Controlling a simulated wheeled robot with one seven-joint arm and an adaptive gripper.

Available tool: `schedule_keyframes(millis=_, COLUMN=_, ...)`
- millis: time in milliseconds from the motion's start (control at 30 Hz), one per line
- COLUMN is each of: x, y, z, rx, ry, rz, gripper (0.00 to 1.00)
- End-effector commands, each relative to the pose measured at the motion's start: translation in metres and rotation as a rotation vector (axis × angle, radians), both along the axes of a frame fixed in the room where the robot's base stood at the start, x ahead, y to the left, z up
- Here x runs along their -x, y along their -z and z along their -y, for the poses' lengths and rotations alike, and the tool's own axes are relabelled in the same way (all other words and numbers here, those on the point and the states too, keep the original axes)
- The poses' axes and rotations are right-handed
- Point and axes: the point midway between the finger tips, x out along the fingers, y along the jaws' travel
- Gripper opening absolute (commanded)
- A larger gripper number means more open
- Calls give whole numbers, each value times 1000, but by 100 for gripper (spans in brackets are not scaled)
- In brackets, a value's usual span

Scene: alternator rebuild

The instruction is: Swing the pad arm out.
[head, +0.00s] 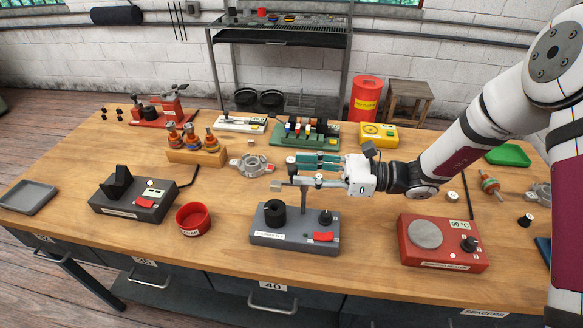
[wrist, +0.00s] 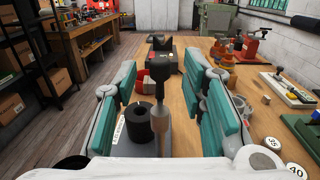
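The grey bench unit (head: 268,239) stands at the table's front middle. It carries a black cylinder (head: 275,213), a black knob, a red switch and a grey post.
A red hot plate unit (head: 445,243) reading 90 °C stands at right. A red bowl (head: 193,219) and a dark cradle unit (head: 133,199) stand at left. A metal housing (head: 251,165) and a wooden stand with rotors (head: 196,156) lie behind.

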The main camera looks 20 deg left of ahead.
Motion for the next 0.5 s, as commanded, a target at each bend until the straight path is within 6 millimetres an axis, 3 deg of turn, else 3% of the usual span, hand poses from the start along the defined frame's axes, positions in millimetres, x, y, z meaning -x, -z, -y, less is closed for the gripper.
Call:
schedule_keyframes(millis=200, x=8, y=0, z=-24, rx=0, ry=-2, rz=0, gripper=38)
schedule_keyframes(millis=500, x=9, y=0, z=-30, rx=0, ry=0, rz=0, gripper=38)
